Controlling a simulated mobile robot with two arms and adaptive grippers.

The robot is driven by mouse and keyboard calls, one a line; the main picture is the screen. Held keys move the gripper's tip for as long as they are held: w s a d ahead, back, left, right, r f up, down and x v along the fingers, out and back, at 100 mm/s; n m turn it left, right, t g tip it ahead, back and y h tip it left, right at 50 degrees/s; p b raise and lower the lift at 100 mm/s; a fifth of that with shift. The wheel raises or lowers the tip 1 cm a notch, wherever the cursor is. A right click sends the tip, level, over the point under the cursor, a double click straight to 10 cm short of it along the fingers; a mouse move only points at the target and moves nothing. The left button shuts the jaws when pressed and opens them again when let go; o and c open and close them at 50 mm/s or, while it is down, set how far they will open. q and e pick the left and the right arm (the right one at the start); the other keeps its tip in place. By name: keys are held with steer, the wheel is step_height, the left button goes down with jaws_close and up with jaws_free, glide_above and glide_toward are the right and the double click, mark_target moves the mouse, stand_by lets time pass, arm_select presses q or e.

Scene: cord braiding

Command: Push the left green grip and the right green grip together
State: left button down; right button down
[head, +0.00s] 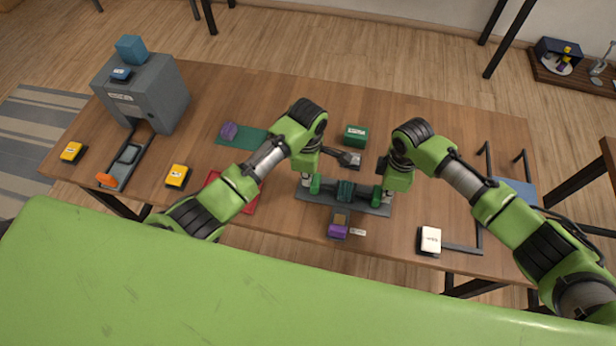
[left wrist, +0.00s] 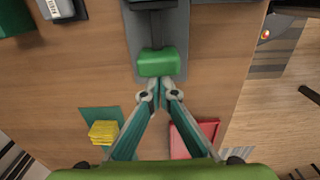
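A dark rail (head: 325,203) lies near the table's front edge. The left green grip (head: 316,185) is at its left end and the right green grip (head: 376,197) near its right end, with a dark teal block (head: 345,190) between them, apart from both. My left gripper (head: 306,182) is at the outer side of the left green grip. In the left wrist view, its fingertips (left wrist: 159,83) meet at the edge of that grip (left wrist: 158,62), close or touching, with nothing seen between them. My right gripper (head: 387,191) is at the outer side of the right grip; its fingers are mostly hidden.
A purple-topped piece (head: 338,230) sits in front of the rail. A green box (head: 356,136) and a dark tool (head: 348,158) lie behind it. A red tray (head: 250,206), also in the left wrist view (left wrist: 190,140), is left. A white-topped switch (head: 430,240) stands right.

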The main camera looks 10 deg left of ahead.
arm_select(q)
steer(key=shift+d, duration=0.25)
arm_select(e)
steer(key=shift+a, duration=0.35)
arm_select(q)
steer(key=shift+a, duration=0.2)
arm_select(e)
step_height(320, 180, up, 7)
steer(key=shift+d, duration=0.4)
arm_select(q)
steer(key=shift+r, duration=0.1)
arm_select(e)
steer(key=shift+r, duration=0.15)
